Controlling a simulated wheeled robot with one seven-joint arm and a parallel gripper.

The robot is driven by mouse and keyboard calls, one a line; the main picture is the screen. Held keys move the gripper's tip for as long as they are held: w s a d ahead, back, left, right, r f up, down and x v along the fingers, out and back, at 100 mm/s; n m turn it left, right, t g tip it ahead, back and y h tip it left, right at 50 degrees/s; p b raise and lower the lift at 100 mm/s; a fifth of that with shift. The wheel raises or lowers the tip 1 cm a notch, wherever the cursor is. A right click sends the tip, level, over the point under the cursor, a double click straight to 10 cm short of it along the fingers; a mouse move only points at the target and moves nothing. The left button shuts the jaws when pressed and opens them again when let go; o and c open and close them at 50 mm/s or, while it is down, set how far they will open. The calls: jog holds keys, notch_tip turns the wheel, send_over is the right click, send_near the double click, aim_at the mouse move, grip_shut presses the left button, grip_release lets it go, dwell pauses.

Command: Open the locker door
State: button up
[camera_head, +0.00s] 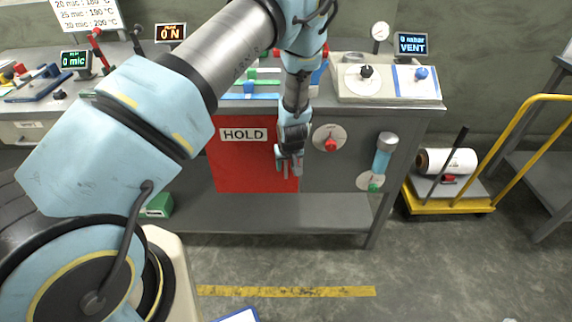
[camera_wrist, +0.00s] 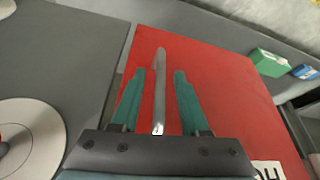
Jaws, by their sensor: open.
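The red locker door (camera_head: 235,172) bears a white HOLD label (camera_head: 243,135) and is set in the front of the grey bench; it looks shut. It fills much of the wrist view (camera_wrist: 225,115). My gripper (camera_head: 289,168) is in front of the door's right part. In the wrist view, the open fingers (camera_wrist: 160,73) are on either side of a pale bar handle (camera_wrist: 160,92) on the door. Gaps show between the handle and both fingers. In the head view, my gripper hides the handle, so I cannot tell it apart there.
A red knob on a round plate (camera_head: 330,139) is just right of the door. A grey lower shelf (camera_head: 300,212) runs below the door. A yellow cart (camera_head: 450,207) stands at right. The floor in front is mostly clear.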

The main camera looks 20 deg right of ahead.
jog(key=shift+f, duration=0.25)
grip_shut()
dwell(1.4)
